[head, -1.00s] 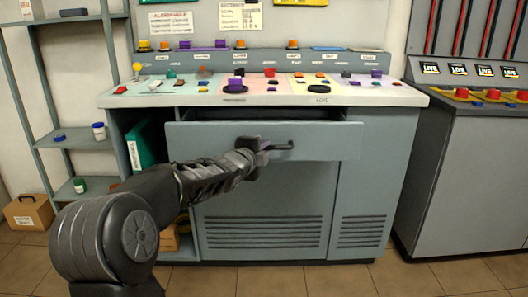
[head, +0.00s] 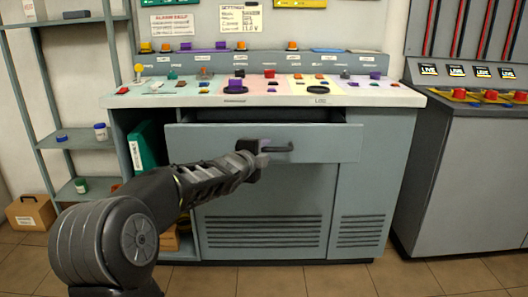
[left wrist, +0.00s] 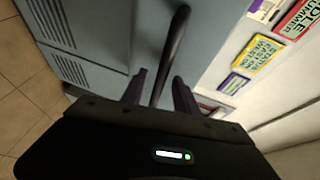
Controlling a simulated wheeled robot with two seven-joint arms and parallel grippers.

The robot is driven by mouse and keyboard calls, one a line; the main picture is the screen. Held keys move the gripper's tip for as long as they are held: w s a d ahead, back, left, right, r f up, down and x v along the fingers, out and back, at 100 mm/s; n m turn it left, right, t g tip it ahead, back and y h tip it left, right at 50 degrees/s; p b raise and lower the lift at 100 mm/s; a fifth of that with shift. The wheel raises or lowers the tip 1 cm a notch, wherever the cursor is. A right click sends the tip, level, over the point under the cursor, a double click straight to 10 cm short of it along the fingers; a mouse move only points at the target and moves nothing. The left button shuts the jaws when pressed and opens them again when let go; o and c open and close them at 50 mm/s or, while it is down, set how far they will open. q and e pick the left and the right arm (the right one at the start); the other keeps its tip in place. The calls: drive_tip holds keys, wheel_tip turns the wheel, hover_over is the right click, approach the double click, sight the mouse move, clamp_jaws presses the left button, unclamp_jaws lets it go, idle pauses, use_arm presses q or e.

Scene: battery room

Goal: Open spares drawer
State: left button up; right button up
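The spares drawer (head: 210,142) is the wide grey drawer under the console top. It stands partly pulled out, with a dark gap (head: 270,116) above its front. Its dark bar handle (head: 283,148) is on the front, right of my left gripper (head: 264,153). In the left wrist view the handle (left wrist: 174,42) runs between the two purple fingers of my left gripper (left wrist: 160,92), with a gap visible on either side, so the fingers look open around it. The drawer's contents are hidden. My right gripper is not in view.
The console top (head: 200,98) carries several coloured buttons above the drawer. A shelf rack (head: 85,145) stands at the left and a cabinet with red knobs (head: 465,180) at the right. A brown box (head: 30,212) is on the floor. The floor in front is clear.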

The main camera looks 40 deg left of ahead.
use_arm(q)
drive_tip(key=shift+s, duration=0.1)
drive_tip(key=v, duration=0.7)
drive_tip(key=shift+s, duration=0.25)
drive_tip(key=shift+d, duration=0.15)
